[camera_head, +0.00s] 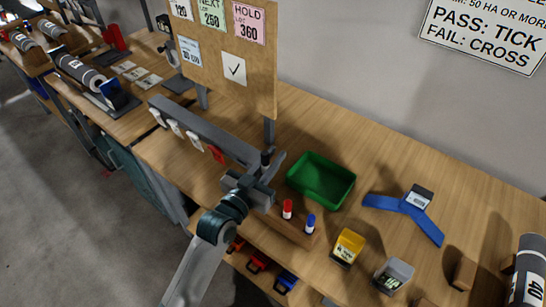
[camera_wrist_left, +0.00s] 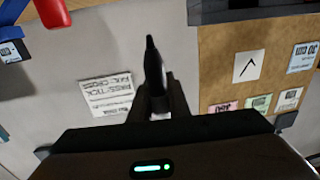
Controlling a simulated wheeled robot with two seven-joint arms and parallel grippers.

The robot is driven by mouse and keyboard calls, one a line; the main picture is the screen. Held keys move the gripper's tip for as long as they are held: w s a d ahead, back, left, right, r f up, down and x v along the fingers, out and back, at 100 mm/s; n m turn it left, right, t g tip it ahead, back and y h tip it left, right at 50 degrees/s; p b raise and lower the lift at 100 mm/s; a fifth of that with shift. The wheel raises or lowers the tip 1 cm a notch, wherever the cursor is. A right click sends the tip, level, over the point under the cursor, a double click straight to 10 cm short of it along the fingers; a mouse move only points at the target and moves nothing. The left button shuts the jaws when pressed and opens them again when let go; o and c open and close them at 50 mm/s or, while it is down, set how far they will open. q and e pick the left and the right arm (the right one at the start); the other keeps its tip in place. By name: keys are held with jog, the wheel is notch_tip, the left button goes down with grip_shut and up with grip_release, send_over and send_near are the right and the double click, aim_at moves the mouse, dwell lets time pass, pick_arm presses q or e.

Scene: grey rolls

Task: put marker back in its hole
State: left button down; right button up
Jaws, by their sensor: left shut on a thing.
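My left gripper (camera_head: 268,170) is above the bench, just behind and left of the wooden marker block (camera_head: 292,229). It is shut on a black marker, which shows in the left wrist view (camera_wrist_left: 153,62) with its tapered end pointing away from the gripper. A red-capped marker (camera_head: 287,209) and a blue-capped marker (camera_head: 310,224) stand upright in the block. The empty hole cannot be made out; my gripper and arm cover the block's left end. My right gripper is not in view.
A green tray (camera_head: 321,198) sits close to the right of my gripper. A grey rail with hanging tags (camera_head: 205,130) and a notice board (camera_head: 225,60) stand behind.

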pick_arm(q)
jog(key=shift+f, duration=0.1)
notch_tip(320, 180, down, 8)
jog(key=n+t+y+b, duration=0.1)
jog(key=n+y+b, duration=0.1)
jog(key=y+b, duration=0.1)
jog(key=shift+w+a+n+t+y+b, duration=0.15)
jog(key=shift+a+n+t+y+b, duration=0.15)
jog(key=shift+a+y, duration=0.1)
dwell(0.3)
jog(key=shift+p, duration=0.75)
dwell(1.9)
jog(key=shift+f+b, duration=2.1)
jog(key=shift+f, duration=1.15)
dwell(0.4)
jog(key=c, duration=1.6)
grip_release()
